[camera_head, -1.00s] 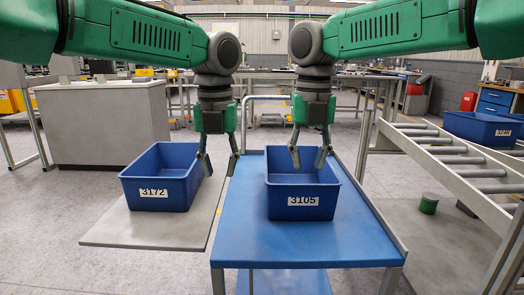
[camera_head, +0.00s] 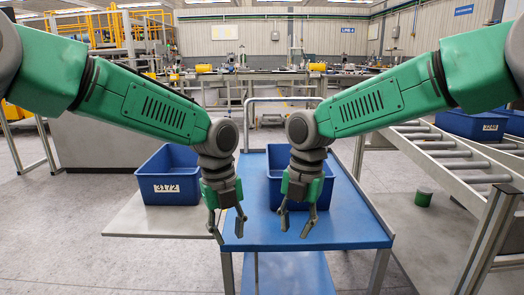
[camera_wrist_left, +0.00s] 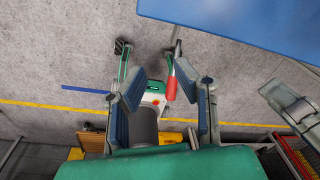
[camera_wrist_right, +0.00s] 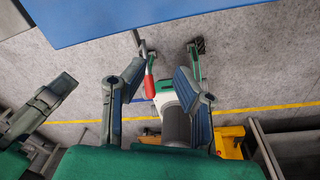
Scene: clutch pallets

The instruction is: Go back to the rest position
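My left gripper (camera_head: 230,236) hangs open and empty in front of the left edge of the blue cart table. My right gripper (camera_head: 295,233) hangs open and empty over the front part of that table. In the left wrist view the spread left fingers (camera_wrist_left: 163,98) have only floor between them, with some of my own body below. The right wrist view likewise shows the right fingers (camera_wrist_right: 157,98) apart with nothing held. Both arms reach in from the sides with bent elbows. Both grippers are apart from the bins.
A blue bin labelled 3172 (camera_head: 166,190) stands on a grey board (camera_head: 135,222). Another blue bin (camera_head: 276,172) stands on the blue cart table (camera_head: 345,230), partly hidden by my right gripper. A roller conveyor (camera_head: 450,160) is at the right.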

